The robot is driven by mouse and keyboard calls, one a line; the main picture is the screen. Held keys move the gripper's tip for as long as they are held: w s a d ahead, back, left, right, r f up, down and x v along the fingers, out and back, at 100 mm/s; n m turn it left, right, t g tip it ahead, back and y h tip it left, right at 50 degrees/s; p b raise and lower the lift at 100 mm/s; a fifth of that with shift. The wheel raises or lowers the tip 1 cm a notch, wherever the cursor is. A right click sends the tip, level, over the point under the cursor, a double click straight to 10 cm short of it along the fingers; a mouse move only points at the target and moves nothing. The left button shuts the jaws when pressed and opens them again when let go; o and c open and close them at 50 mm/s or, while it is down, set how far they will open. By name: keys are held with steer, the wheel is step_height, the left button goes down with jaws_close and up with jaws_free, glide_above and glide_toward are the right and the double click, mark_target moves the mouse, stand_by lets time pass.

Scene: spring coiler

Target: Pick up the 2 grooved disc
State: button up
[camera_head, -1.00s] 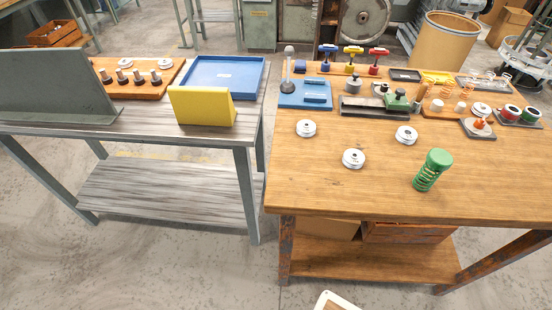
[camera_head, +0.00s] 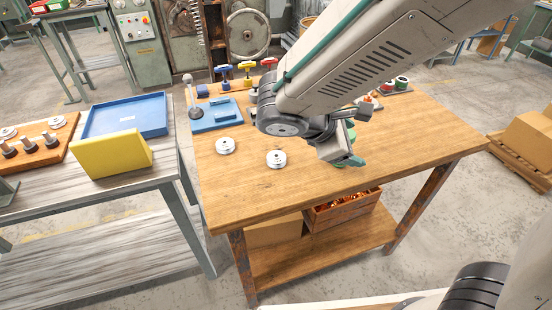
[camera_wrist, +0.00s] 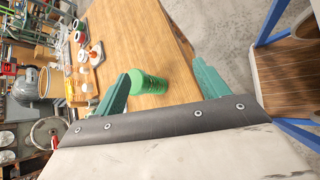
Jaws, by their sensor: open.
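Pale, round grooved discs lie flat on the wooden table. In the head view one disc (camera_head: 225,146) is at the left and another disc (camera_head: 276,159) is nearer the middle. Any number on them is too small to read. The third disc seen earlier is hidden behind my arm. My gripper (camera_wrist: 160,70) has its teal fingers apart, with nothing held. It hangs over the right part of the table, to the right of both visible discs. In the wrist view, a green cylinder (camera_wrist: 149,82) shows between the fingers, beyond them.
A blue fixture (camera_head: 214,114) stands behind the discs, with coloured-handled tools (camera_head: 246,68) further back. On the grey bench at left are a blue tray (camera_head: 126,115) and a yellow block (camera_head: 112,154). The table's front left is clear.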

steer(key=w+a+f+n+t, duration=0.35)
steer(key=a+f+n, duration=0.2)
steer(key=a, duration=0.35)
steer(key=n+t+y, duration=0.3)
steer(key=n+t, duration=0.1)
steer(key=n, duration=0.3)
glide_toward(273, 161)
steer(key=x, duration=0.2)
steer(key=shift+w+f, duration=0.25)
steer(key=shift+w, duration=0.1)
steer(key=shift+w+a+f+n, duration=0.15)
steer(key=shift+f+n, duration=0.05)
steer(key=shift+n, duration=0.15)
steer(key=x, duration=0.7)
steer(key=shift+w+d+r, duration=0.1)
steer(key=shift+d+r, duration=0.05)
steer(key=shift+d, duration=0.25)
steer(key=c, duration=1.2)
